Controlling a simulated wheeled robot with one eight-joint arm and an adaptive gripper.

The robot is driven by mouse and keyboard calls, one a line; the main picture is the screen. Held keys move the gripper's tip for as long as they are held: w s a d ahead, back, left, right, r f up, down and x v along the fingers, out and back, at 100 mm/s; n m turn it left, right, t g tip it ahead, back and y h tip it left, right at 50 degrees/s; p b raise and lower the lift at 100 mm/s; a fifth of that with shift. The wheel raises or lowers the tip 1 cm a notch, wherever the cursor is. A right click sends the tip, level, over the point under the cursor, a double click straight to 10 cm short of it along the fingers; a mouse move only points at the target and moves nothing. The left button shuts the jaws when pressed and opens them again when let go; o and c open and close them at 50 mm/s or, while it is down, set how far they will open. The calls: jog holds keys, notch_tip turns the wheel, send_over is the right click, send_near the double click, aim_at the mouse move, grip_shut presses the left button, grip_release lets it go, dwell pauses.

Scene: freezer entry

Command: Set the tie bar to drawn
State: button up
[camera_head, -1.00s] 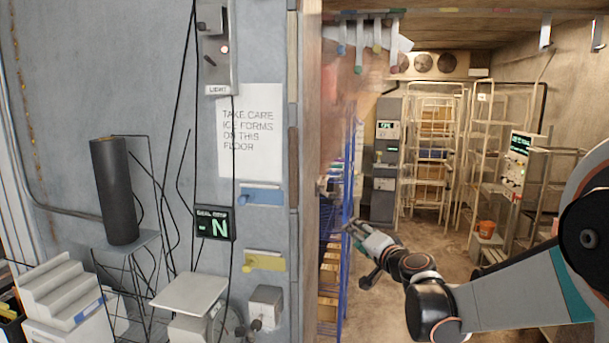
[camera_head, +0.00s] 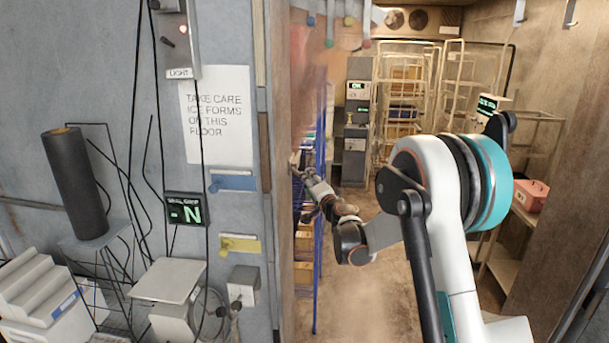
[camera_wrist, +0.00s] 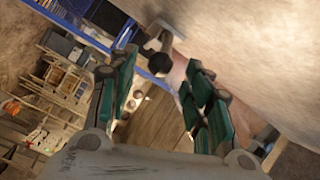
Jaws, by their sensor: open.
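A lever with a dark round knob (camera_wrist: 161,64) and a pale bracket shows at the top middle of the wrist view, beside the wall. It may be the tie bar, but no label shows and I cannot tell its setting. My gripper (camera_wrist: 160,75) is open, its teal fingers apart on either side of the knob's line of sight. I cannot tell whether they touch it. In the head view my gripper (camera_head: 311,188) is at the right side of the doorway wall, near the blue rack. The lever is not clear there.
A blue rack (camera_head: 319,240) stands just inside the doorway along the wall edge (camera_head: 300,270). Wire shelving (camera_head: 405,90) and a grey cabinet (camera_head: 356,120) stand at the back. A red box (camera_head: 530,196) sits on a shelf at right. Floor between is clear.

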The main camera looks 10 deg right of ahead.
jog(key=shift+w+a+p, duration=0.2)
jog(key=shift+w+p, duration=0.05)
jog(key=shift+w, duration=1.05)
jog(key=shift+w+a+p, duration=0.2)
jog(key=shift+w+p, duration=0.05)
jog(key=shift+w, duration=1.05)
jog(key=shift+c, duration=0.6)
grip_shut()
